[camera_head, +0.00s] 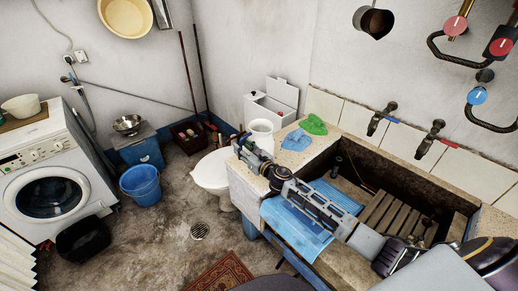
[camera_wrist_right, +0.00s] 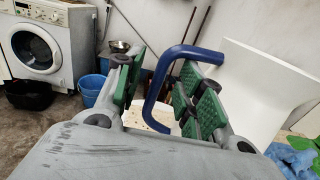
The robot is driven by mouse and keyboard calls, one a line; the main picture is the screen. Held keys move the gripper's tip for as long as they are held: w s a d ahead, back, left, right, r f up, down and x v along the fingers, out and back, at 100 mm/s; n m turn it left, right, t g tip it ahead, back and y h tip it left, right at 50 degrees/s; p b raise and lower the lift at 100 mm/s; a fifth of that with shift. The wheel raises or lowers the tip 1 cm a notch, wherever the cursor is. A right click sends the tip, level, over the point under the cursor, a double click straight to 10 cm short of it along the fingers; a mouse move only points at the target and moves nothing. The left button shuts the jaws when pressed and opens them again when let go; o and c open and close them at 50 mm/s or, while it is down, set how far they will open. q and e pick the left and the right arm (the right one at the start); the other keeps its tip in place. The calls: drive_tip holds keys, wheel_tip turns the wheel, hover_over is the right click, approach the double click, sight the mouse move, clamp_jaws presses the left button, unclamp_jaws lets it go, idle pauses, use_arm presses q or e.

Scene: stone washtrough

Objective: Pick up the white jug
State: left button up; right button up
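The white jug (camera_head: 261,128) stands on the near left end of the stone washtrough's counter. In the right wrist view its white body (camera_wrist_right: 262,85) fills the right side, and a blue handle (camera_wrist_right: 157,92) extends toward my gripper. My right gripper (camera_head: 254,152) is at the jug's near side. In the wrist view its green-padded fingers (camera_wrist_right: 160,88) are apart, with the blue handle between them. I see no clear grip on the handle; the gripper hides part of it. My left gripper is not in view.
A green cloth (camera_head: 314,124) and a blue cloth (camera_head: 296,141) lie right of the jug. The trough (camera_head: 345,150) holds a wooden rack (camera_head: 392,213). A light blue cloth (camera_head: 296,232) hangs over its front edge below my right arm. A toilet (camera_head: 212,172) stands left.

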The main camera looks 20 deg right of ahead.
drive_tip(key=shift+x, duration=1.05)
clamp_jaws()
